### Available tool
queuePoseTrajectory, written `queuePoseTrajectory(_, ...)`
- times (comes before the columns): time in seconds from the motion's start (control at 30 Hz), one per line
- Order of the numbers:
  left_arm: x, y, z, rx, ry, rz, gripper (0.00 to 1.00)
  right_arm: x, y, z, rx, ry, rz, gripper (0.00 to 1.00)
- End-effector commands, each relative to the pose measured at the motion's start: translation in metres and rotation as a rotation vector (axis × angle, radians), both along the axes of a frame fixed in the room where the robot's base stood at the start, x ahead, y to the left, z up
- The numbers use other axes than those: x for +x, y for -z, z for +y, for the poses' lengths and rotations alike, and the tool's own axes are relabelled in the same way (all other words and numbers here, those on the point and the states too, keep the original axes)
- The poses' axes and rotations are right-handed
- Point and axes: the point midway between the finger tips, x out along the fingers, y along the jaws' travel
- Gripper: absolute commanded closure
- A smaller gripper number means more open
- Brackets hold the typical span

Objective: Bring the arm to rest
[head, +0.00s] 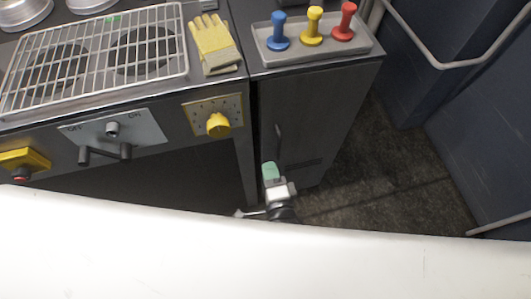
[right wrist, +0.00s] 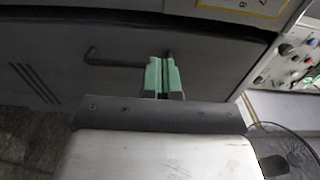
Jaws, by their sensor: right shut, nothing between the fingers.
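My right gripper (head: 270,173) is low in front of the dark cabinet beside the stove in the head view, with its green fingertips pointing at the cabinet front. In the right wrist view the green fingers (right wrist: 164,76) are together with nothing between them. The gap between fingertips and handle is hard to judge. My left gripper does not show.
The stove has a wire rack (head: 95,60), a yellow knob (head: 218,124) and a glove (head: 213,44). A grey tray (head: 262,48) holds blue, yellow and red handled pieces. Dark floor (head: 375,185) is open to the right, bounded by a blue wall (head: 480,120).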

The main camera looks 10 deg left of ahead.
Motion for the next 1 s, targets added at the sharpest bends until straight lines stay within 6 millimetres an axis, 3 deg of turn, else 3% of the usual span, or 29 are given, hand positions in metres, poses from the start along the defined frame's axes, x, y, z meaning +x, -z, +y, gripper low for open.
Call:
queuePoseTrajectory(0.1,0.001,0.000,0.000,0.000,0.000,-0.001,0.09,-0.022,0.000,-0.007,-0.001,-0.002,0.002,1.00)
queuePoseTrajectory(0.23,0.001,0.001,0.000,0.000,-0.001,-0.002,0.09,-0.036,0.000,-0.013,0.000,-0.001,0.000,1.00)
queuePoseTrajectory(0.53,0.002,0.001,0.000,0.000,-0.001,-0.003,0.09,-0.043,0.000,-0.016,-0.001,-0.001,0.000,1.00)
queuePoseTrajectory(0.63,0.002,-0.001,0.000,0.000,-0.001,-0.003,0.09,-0.044,0.009,-0.017,-0.043,-0.009,0.014,1.00)
queuePoseTrajectory(0.77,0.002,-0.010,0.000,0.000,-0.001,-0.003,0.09,-0.054,0.057,-0.030,-0.263,-0.063,0.088,1.00)
queuePoseTrajectory(0.87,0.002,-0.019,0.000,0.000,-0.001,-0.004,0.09,-0.073,0.117,-0.056,-0.536,-0.151,0.186,1.00)
queuePoseTrajectory(1.0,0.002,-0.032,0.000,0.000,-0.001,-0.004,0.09,-0.121,0.199,-0.109,-0.917,-0.335,0.348,1.00)
